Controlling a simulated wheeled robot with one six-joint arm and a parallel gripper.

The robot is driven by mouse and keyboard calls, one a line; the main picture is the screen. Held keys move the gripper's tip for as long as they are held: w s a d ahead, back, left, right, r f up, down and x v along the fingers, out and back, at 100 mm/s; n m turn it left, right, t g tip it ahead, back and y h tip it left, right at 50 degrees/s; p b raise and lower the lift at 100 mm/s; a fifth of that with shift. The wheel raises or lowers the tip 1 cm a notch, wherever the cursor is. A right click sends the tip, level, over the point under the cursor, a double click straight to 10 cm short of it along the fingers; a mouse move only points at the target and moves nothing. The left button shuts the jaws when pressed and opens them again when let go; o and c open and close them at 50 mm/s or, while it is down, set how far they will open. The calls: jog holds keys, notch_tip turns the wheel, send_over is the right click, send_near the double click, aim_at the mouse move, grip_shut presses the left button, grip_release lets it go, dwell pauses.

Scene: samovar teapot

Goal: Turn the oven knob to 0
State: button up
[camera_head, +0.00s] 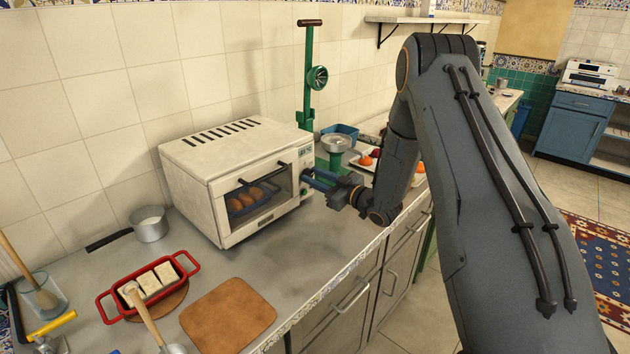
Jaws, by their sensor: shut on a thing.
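The white toaster oven (225,165) stands on the counter against the tiled wall. Its glass door is closed, and brown rolls or loaves show inside. The narrow control panel with the oven knob is on the right of its front. My gripper (311,180) reaches in from the right, with its blue-grey fingers at this panel. It is shut on the oven knob, which the fingers mostly hide. The knob's pointer and the 0 mark are too small to read.
A green juicer-like press (307,85) and a blue bin (343,130) stand behind my gripper. A tray with fruit (367,160) lies near my arm. A red dish (187,264), cutting board (228,314) and saucepan (150,225) are on the left. Bare counter lies before the oven.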

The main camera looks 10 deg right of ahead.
jog(key=n+b, duration=0.3)
jog(key=n, duration=0.1)
jog(key=shift+f+n, duration=0.15)
jog(key=shift+n, duration=0.15)
jog(key=shift+s+a+f+n+b, duration=0.1)
jog(key=shift+n+b, duration=4.9)
jog(key=shift+n, duration=0.3)
jog(key=o, duration=1)
jog(key=shift+o, duration=0.2)
jog(key=b+v, duration=0.1)
jog(key=v, duration=0.6)
jog(key=shift+s+d, duration=0.25)
jog(key=shift+s, duration=0.05)
